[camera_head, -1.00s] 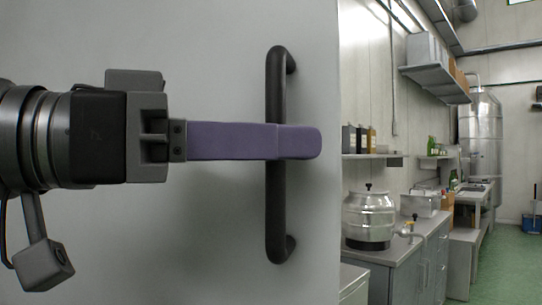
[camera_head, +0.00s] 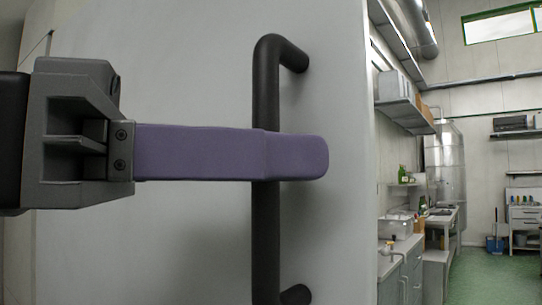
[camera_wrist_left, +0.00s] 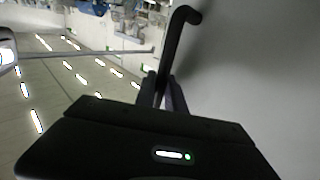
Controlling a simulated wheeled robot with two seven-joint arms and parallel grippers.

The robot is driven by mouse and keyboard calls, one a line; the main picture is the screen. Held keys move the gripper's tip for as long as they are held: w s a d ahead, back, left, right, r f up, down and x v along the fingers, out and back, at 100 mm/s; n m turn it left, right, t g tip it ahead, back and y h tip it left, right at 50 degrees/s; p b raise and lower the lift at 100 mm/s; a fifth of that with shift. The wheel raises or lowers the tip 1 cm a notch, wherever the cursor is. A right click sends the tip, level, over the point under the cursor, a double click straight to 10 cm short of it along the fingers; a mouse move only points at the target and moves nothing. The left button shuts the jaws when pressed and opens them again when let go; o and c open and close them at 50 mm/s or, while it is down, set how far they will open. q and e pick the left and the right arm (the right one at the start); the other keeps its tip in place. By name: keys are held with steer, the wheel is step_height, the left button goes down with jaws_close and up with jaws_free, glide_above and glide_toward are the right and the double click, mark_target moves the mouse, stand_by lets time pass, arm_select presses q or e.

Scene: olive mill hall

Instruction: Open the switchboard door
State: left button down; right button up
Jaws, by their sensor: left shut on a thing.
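The switchboard door (camera_head: 190,85) is a broad light-grey panel filling most of the head view. A dark upright bar handle (camera_head: 266,90) stands near its right edge; its lower end is close to the bottom of the picture. My left gripper (camera_head: 296,157) comes in from the left, its purple finger lying across the handle's middle. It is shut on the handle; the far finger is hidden. In the left wrist view the handle (camera_wrist_left: 174,40) runs down between the two fingers (camera_wrist_left: 169,92), with the door (camera_wrist_left: 260,60) at the right. My right gripper is not in view.
Beyond the door's right edge stand a counter (camera_head: 400,265), a wall shelf (camera_head: 402,117) and a steel tank (camera_head: 445,165). Green floor (camera_head: 490,275) shows clear at the far right. A slanted edge and darker grey surface show left of the door.

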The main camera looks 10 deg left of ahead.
arm_select(q)
steer(key=shift+r, duration=0.15)
steer(key=c, duration=1.7)
jaws_free()
steer(key=v, duration=0.8)
steer(key=shift+d, duration=0.1)
